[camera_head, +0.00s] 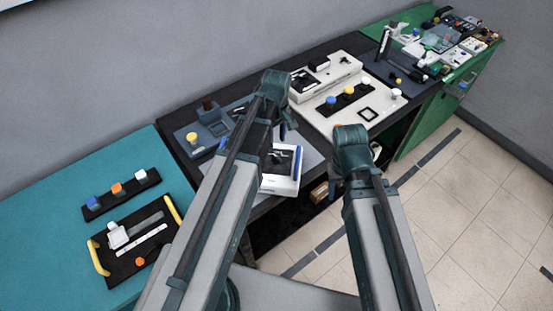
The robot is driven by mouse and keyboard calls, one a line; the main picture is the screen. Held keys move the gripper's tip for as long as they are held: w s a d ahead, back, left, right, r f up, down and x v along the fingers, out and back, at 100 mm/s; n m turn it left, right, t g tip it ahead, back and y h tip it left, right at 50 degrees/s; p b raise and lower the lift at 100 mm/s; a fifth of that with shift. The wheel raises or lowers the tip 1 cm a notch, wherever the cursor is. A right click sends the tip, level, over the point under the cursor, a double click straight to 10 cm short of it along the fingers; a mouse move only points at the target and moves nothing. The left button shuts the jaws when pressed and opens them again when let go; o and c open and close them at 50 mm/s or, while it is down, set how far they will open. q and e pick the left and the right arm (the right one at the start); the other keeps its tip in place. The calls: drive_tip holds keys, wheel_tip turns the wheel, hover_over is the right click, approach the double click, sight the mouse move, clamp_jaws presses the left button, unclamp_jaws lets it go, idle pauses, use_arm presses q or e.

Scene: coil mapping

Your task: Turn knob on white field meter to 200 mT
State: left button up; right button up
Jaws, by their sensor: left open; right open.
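A white box with a black top part and a blue side edge, which looks like the field meter (286,183), lies at the front edge of the dark table, right of my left arm. My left arm covers its left part. Its scale marks are too small to read, and I cannot make out the knob's setting. My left arm reaches up past the meter, and my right arm stands to the right of it. The fingers of both grippers are hidden behind my own arm links.
A teal table (50,255) at left holds a black panel with yellow handles (130,262) and a strip of coloured knobs (121,194). A cream device (318,80) stands behind my arms. A green bench (420,130) with several small devices is far right. Open tiled floor (480,210) lies right.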

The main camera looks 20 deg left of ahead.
sight(276, 157)
use_arm(q)
wheel_tip(276, 157, down, 9)
drive_tip(key=b, duration=0.7)
drive_tip(key=shift+r+b, duration=0.1)
drive_tip(key=shift+b, duration=0.2)
clamp_jaws()
